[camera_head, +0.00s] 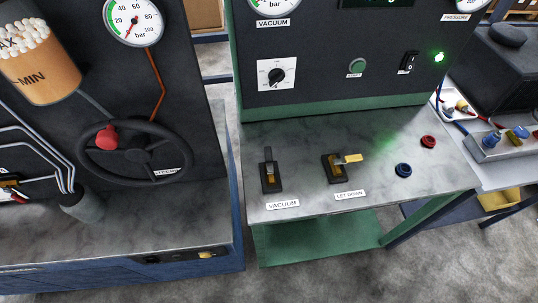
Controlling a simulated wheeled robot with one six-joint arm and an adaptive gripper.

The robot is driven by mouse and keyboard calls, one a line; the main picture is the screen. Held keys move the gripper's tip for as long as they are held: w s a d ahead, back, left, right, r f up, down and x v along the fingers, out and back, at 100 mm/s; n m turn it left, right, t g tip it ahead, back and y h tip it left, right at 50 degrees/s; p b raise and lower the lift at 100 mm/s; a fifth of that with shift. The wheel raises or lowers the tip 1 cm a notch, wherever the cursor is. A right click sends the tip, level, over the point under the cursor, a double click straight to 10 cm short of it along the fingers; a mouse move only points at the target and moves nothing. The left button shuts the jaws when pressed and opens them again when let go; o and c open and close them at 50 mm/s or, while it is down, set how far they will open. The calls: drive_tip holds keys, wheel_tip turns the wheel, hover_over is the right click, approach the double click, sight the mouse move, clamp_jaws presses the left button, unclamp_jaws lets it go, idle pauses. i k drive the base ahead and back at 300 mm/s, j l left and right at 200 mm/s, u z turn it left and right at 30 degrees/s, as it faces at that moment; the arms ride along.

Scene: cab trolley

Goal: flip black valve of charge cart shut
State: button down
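The cart with the green frame has a grey marbled shelf (315,135) in front of its black panel. On the shelf at left stands the black-handled valve (268,157), above a label reading VACUUM (283,204). Its dark handle points up the picture, toward the panel, roughly along its black base. To its right is a second valve with a yellow handle (350,158), above a label reading LET DOWN (350,195). The yellow handle points right, crosswise to its base. My gripper is not in view.
Red (429,142) and blue (403,170) round fittings sit on the shelf at right. A blue bench with a black handwheel (134,153) stands at left, separated by a narrow floor gap. A grey table with fittings (500,146) is at right. Floor in front is clear.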

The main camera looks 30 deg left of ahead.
sight(268, 150)
drive_tip(key=u, duration=1.65)
drive_tip(key=i+j, duration=0.1)
drive_tip(key=j, duration=0.25)
drive_tip(key=i+j, duration=0.15)
drive_tip(key=j, duration=0.2)
